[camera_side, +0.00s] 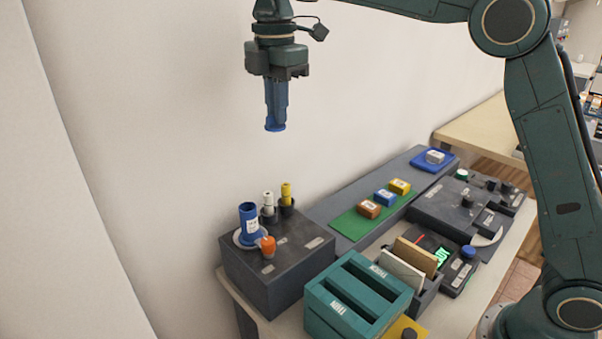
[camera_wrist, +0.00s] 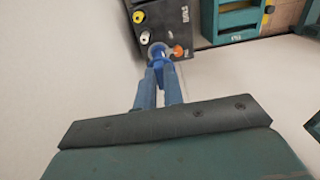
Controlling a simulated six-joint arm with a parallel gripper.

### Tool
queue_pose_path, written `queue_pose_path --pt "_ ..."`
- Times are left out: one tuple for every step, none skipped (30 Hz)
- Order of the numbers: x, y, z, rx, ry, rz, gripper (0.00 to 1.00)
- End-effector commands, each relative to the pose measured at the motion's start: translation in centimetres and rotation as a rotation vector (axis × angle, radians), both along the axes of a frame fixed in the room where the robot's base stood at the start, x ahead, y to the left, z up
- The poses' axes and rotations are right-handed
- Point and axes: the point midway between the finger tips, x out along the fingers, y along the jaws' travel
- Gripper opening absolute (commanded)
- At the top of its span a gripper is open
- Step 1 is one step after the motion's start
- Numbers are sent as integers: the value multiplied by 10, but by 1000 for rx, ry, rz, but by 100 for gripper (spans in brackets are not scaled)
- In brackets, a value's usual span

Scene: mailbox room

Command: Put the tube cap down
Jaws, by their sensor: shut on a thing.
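My gripper (camera_side: 275,112) points straight down, high above the dark box at left. Its long blue fingers are shut on the blue tube cap (camera_side: 275,128), a small disc at the fingertips. In the wrist view, my gripper's fingers (camera_wrist: 160,80) reach toward a blue shape where the cap and the tube behind it overlap, and I cannot separate them clearly. The blue tube (camera_side: 249,222), with a white label, stands upright on a pale round base on the box, well below the cap and apart from it. Its top looks open.
The dark box (camera_side: 295,278) also carries an orange knob (camera_side: 267,246), a white-topped peg (camera_side: 268,200) and a yellow-topped peg (camera_side: 286,192). Right of it are a teal tray (camera_side: 350,318), upright cards (camera_side: 402,270) and small parcels on a green mat (camera_side: 345,224). Air around my gripper is clear.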

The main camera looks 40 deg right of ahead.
Motion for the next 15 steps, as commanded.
queue_pose_path --pt "-4 -5 -4 0 1 -1 0" --pt "-6 -8 -6 0 2 -1 0" --pt "-9 -11 -10 0 1 -1 0" --pt "-11 -14 -12 0 1 -1 0" --pt "-13 -16 -15 0 2 -1 0" --pt "-16 -19 -18 0 2 -2 0" --pt "-18 -21 -20 0 1 -1 0" --pt "-20 -23 -22 0 1 -1 0" --pt "-23 -26 -25 0 2 0 0" --pt "-24 -27 -26 0 1 0 0" --pt "-26 -28 -28 0 0 0 0" --pt "-28 -30 -30 0 0 0 0" --pt "-29 -31 -32 0 1 0 0" --pt "-30 -32 -33 0 1 0 0" --pt "-31 -33 -34 1 0 0 0"
